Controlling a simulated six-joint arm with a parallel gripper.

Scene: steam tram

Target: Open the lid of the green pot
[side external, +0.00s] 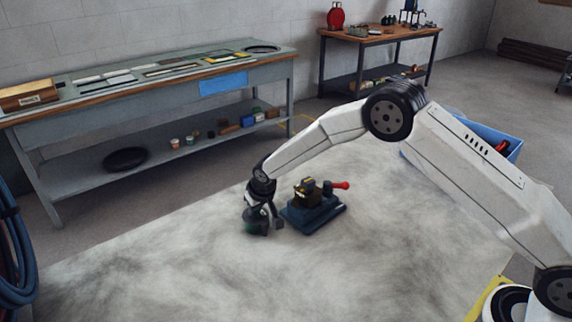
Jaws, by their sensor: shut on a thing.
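The green pot (254,226) is small and dark green. It stands on the pale, smudged work surface (330,275) left of the middle of the side external view. My gripper (262,218) points down at the pot from above and is shut on part of it. The fingers cover much of the pot's top. I cannot tell from this view whether the lid is seated or lifted, or whether the fingers hold the lid or the body.
A dark blue device (313,213) with a red-ended handle (341,185) stands close to the pot's right. A blue crate (490,140) sits behind my arm. A grey workbench (150,90) and a wooden table (380,35) stand behind. The front of the surface is clear.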

